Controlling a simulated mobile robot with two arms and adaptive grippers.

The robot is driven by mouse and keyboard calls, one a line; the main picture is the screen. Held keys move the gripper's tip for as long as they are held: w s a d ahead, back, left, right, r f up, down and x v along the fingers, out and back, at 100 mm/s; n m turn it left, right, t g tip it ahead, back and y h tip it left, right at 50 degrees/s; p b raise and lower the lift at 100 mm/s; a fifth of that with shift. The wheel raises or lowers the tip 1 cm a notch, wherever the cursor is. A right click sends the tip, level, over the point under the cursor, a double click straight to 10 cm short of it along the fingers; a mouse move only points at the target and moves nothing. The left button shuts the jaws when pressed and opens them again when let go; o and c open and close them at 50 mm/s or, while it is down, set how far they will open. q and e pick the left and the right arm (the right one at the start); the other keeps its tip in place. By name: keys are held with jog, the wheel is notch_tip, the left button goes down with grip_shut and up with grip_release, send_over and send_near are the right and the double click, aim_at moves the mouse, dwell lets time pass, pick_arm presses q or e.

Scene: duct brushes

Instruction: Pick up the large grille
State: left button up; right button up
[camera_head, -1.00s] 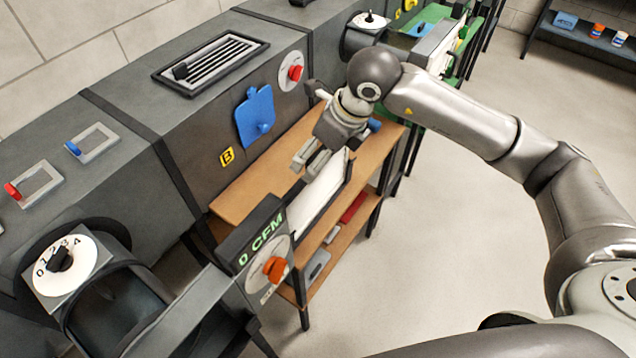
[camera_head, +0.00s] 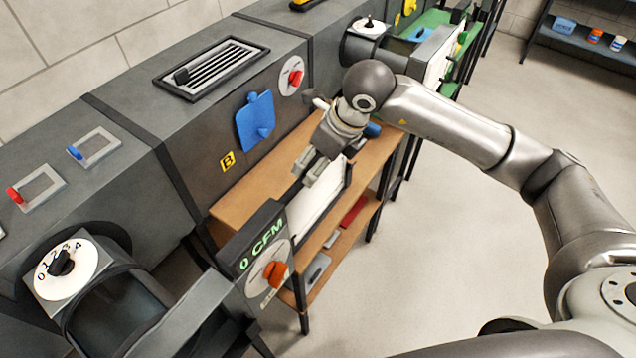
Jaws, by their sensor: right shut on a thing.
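My right gripper (camera_head: 312,168) reaches down over the front edge of the wooden shelf unit. Its fingers are shut at the upper edge of a thin, dark-edged panel with a pale face (camera_head: 314,218), which I take to be the large grille. It is steeply tilted and seen at a slant. No slats can be made out on it, and the exact contact is partly hidden by the fingers. A slatted dark vent (camera_head: 222,66) is set in the duct top at upper left, away from the gripper. My left gripper is not in view.
The wooden shelf (camera_head: 245,198) runs along the dark duct (camera_head: 150,95). The "0 CFM" meter (camera_head: 262,250) stands close to the panel's lower left. A blue plate (camera_head: 254,118) is on the duct side. The floor (camera_head: 440,240) at right is clear.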

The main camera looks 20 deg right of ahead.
jog(key=shift+s+f, duration=0.1)
jog(key=shift+f, duration=0.05)
notch_tip(320, 180, up, 28)
jog(key=p, duration=0.5)
jog(key=shift+p, duration=0.4)
dwell(0.5)
